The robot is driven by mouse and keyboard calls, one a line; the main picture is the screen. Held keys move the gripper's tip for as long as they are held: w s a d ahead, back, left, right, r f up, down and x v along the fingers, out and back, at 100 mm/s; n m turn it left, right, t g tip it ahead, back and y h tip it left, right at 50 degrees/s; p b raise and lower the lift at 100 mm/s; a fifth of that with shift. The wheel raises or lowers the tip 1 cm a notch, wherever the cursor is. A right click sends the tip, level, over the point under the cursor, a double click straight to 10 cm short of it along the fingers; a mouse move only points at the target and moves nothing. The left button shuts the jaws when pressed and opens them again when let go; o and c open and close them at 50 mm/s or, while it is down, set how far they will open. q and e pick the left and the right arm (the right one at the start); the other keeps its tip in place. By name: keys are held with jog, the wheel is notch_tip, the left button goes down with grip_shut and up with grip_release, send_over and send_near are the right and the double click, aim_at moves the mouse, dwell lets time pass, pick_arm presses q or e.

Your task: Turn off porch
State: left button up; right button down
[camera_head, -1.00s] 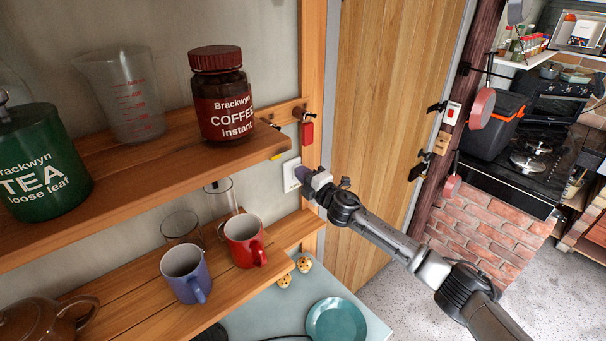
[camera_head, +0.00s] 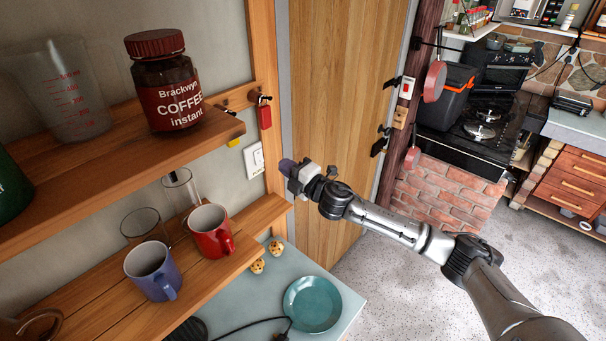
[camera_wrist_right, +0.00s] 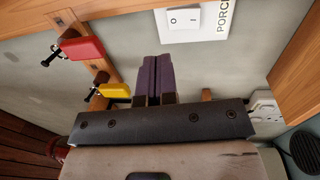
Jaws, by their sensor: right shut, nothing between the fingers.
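The porch switch is a white wall plate (camera_head: 254,160) with a rocker, below the upper shelf and left of the door frame. In the right wrist view the rocker (camera_wrist_right: 185,18) shows O and I marks, with a PORCH label (camera_wrist_right: 222,18) beside it. I cannot tell which side is pressed in. My right gripper (camera_head: 286,167) is shut and empty, with purple fingertips. It is just right of the plate in the head view, apart from it. In the right wrist view the closed fingertips (camera_wrist_right: 158,60) point toward the wall below the rocker. My left gripper is not in view.
A red tag (camera_head: 264,115) and a yellow tag (camera_wrist_right: 115,91) hang from pegs near the switch. Above are a coffee jar (camera_head: 170,85) and the upper shelf (camera_head: 190,148); mugs stand on the lower shelf. Another switch (camera_head: 407,87) is on the post beyond the door (camera_head: 340,100).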

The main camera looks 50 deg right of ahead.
jog(key=shift+s+r+b, duration=0.2)
jog(key=shift+s+b, duration=0.15)
jog(key=shift+s, duration=0.95)
jog(key=shift+s+r+b, duration=0.15)
jog(key=shift+s+b, duration=0.2)
jog(key=shift+s, duration=0.95)
jog(key=shift+d, duration=0.1)
jog(key=s+d+f+m+g+h, duration=0.1)
jog(key=s+d+m+g+h, duration=0.35)
jog(key=m+h, duration=0.5)
jog(key=s+a+f+m+g+y+p, duration=0.2)
jog(key=s+a+f+g+y, duration=0.1)
jog(key=s+a+f, duration=0.6)
jog(key=s+a+f+m+g+y+p, duration=0.2)
jog(key=s+a+f+m+g+y, duration=0.25)
jog(key=a, duration=0.65)
jog(key=s+a+f+g+y+p, duration=0.1)
jog(key=s+a+f+g, duration=0.1)
jog(key=s, duration=0.6)
jog(key=s+a+f+g+p, duration=0.1)
jog(key=s+a+f, duration=0.4)
jog(key=s, duration=0.4)
jog(key=shift+s+a+f+g+y+p, duration=0.3)
jog(key=shift+f+g+y+p, duration=0.1)
jog(key=shift+f, duration=0.2)
